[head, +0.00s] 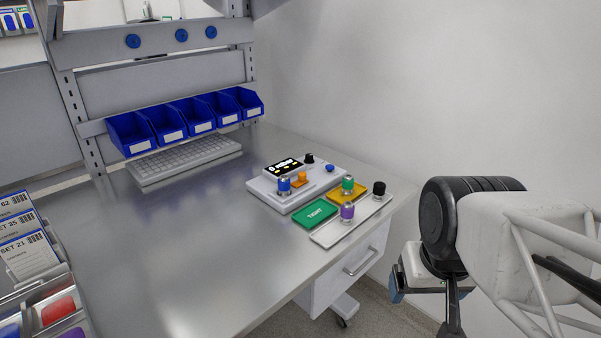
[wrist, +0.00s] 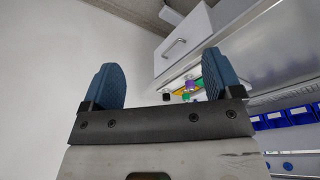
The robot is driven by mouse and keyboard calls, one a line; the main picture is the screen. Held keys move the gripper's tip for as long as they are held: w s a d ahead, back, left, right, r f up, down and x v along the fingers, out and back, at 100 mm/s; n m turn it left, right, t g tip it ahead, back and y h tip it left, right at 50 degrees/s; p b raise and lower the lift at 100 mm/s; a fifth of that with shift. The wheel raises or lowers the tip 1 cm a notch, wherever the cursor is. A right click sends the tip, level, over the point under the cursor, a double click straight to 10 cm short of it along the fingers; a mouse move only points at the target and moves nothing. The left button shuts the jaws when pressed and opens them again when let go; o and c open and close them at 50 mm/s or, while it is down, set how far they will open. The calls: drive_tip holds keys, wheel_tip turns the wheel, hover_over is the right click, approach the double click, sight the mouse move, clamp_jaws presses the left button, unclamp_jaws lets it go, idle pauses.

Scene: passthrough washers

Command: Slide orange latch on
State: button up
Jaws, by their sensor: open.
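The orange latch (head: 300,178) is a small orange piece on top of the white control box (head: 282,203), just right of a blue-topped metal cylinder (head: 284,186). Whether the latch is on or off is too small to tell. My gripper (wrist: 161,80) is open and empty, with its two blue fingers spread wide in the wrist view. In the head view it is off the right side of the bench, well apart from the box. In the wrist view the bench items are small and partly hidden behind the right finger, and I cannot make out the latch there.
A green card (head: 314,214) and a white tray (head: 349,222) with purple and black-topped pieces lie in front of the box. A green-topped cylinder (head: 347,184) stands on a yellow card. Blue bins (head: 168,122) and a keyboard (head: 185,161) are behind.

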drive_tip(key=shift+w+r, duration=0.1)
drive_tip(key=shift+w, duration=0.1)
drive_tip(key=c, duration=0.5)
drive_tip(key=w+a+r+m, duration=0.2)
drive_tip(key=w, duration=0.8)
drive_tip(key=w+a+r+m+g, duration=0.1)
drive_tip(key=w+a, duration=0.1)
drive_tip(key=w, duration=0.7)
drive_tip(key=w+a+r+m, duration=0.2)
drive_tip(key=w, duration=0.8)
drive_tip(key=w+a+f+m, duration=0.1)
drive_tip(key=w+a+f, duration=0.2)
drive_tip(key=w, duration=0.6)
drive_tip(key=w+a+f+m, duration=0.2)
drive_tip(key=w+a+f, duration=0.2)
drive_tip(key=w, duration=0.5)
drive_tip(key=w+a+f+m+g, duration=0.1)
drive_tip(key=w+a+f, duration=0.3)
drive_tip(key=w, duration=0.5)
drive_tip(key=shift+w+a+m+y, duration=0.3)
drive_tip(key=shift+w+a+m, duration=0.05)
drive_tip(key=shift+a+m, duration=0.4)
drive_tip(key=shift+w+a+f, duration=0.3)
drive_tip(key=shift+w, duration=0.1)
drive_tip(key=shift+f, duration=0.15)
